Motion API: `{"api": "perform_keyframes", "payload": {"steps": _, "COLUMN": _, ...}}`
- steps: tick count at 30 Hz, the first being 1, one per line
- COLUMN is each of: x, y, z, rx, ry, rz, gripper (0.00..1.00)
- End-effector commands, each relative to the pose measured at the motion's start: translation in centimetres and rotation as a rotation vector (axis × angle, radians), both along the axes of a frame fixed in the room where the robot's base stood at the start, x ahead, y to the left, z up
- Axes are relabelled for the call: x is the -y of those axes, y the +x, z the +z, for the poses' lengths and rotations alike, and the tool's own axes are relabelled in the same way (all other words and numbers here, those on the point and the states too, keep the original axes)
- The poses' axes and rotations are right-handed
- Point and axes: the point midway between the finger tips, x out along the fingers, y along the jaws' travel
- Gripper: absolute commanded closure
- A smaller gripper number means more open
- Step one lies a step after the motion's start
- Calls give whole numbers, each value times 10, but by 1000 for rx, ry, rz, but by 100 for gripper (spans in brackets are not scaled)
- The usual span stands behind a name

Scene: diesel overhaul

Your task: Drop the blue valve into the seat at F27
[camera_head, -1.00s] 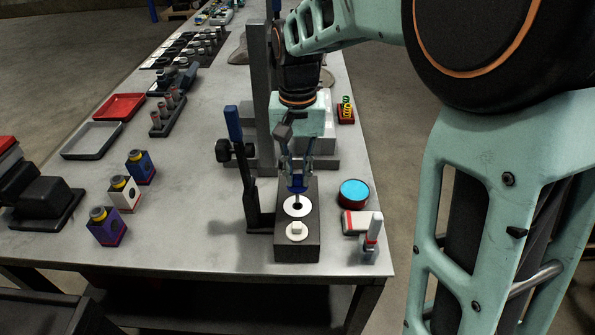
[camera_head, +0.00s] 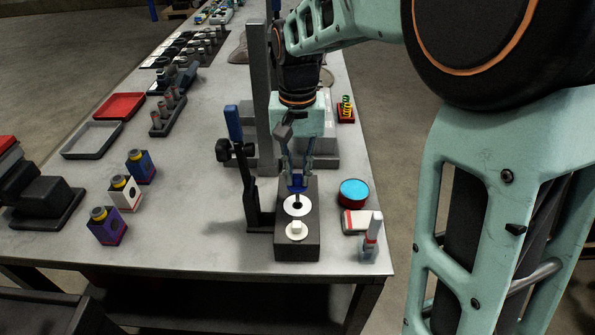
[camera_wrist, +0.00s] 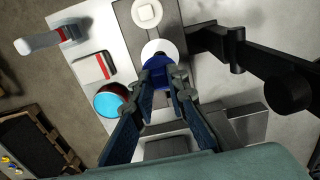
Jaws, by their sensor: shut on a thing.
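My gripper (camera_head: 298,178) is shut on the blue valve (camera_head: 298,184), just above the dark block (camera_head: 297,252). The valve's thin stem points down at a white ring (camera_head: 298,206) with a dark hole in the block's top. In the wrist view the blue valve (camera_wrist: 158,68) sits between my fingertips and partly covers the white ring (camera_wrist: 153,47). I cannot tell whether the stem tip has entered the hole. No F27 label is readable.
A black stand with a blue handle (camera_head: 233,122) rises close on the left. A blue-topped red tin (camera_head: 353,192) and a red-and-white box (camera_head: 357,221) lie right.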

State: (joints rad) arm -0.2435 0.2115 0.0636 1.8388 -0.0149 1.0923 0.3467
Motion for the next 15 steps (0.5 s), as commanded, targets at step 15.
{"api": "perform_keyframes", "payload": {"steps": 15, "x": 0, "y": 0, "z": -12, "rx": 0, "ry": 0, "rz": 0, "gripper": 100}}
